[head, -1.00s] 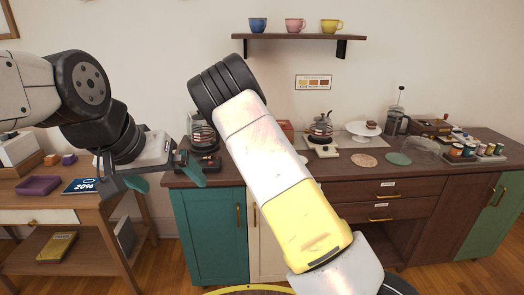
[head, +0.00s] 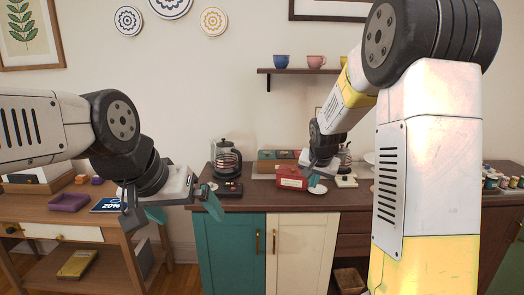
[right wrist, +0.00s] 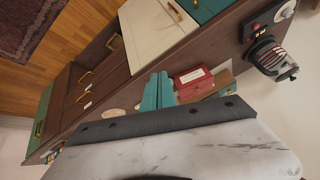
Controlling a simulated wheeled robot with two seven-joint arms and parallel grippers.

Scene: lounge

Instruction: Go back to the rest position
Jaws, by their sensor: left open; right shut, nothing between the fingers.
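My left gripper (head: 184,208) hangs at the left in the head view, between the side table and the counter. Its teal fingers are spread wide with nothing between them. My right arm comes down from the upper right of the head view. My right gripper (head: 319,177) is small there, over the counter beside a red box (head: 291,178). In the right wrist view its teal fingers (right wrist: 158,91) are together and empty, with the red box (right wrist: 194,82) to their right. I cannot tell how high they are above the counter.
The dark wooden counter (head: 250,202) holds a glass coffee maker (head: 226,160) at its left end. A wooden side table (head: 85,217) stands at the left with a purple tray (head: 69,202). A wall shelf (head: 300,71) carries cups. Open wall lies above the coffee maker.

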